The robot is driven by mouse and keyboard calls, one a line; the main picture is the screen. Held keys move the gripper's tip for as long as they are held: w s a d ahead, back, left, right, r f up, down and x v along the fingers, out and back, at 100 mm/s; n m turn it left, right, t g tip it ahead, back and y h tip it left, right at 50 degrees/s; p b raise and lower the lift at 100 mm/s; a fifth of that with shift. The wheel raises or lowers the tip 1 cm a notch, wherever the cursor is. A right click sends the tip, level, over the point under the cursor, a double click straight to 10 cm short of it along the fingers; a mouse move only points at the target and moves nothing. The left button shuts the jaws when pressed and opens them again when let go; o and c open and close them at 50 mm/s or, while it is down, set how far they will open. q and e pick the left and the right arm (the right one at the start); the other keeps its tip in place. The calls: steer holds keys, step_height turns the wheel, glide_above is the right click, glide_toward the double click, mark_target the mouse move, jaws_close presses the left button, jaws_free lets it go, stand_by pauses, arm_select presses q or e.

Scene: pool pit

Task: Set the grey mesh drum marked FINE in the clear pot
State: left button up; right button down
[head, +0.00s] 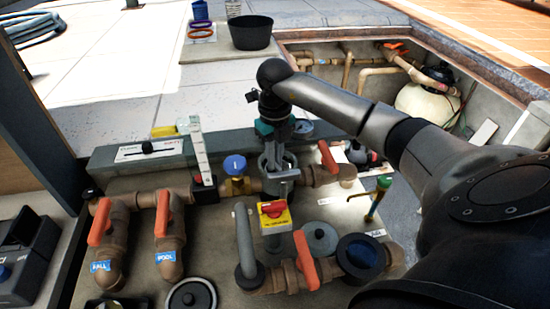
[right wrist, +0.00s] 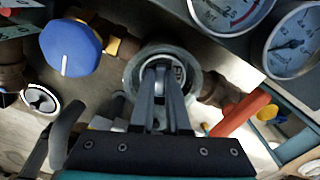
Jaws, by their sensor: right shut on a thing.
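The clear pot (head: 277,186) stands among the pipes in the middle of the head view. In the right wrist view its round rim (right wrist: 194,78) surrounds my fingertips. My right gripper (head: 277,158) points down into the pot's mouth from above. In the right wrist view its two dark fingers (right wrist: 161,85) are close together, shut on a grey piece inside the rim, which appears to be the grey mesh drum (right wrist: 179,73). Most of the drum is hidden by the fingers and the pot, and the FINE mark cannot be read. My left gripper is not in view.
Pipes with orange handles (head: 162,213) crowd around the pot. A blue knob (head: 235,165) is close on its left, and a yellow box with a red switch (head: 274,215) stands in front. A grey lid (head: 320,238) lies front right. A black tub (head: 251,33) stands behind.

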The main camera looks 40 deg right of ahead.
steer(key=c, duration=0.9)
jaws_free()
step_height(320, 180, up, 12)
steer(key=shift+r, duration=0.1)
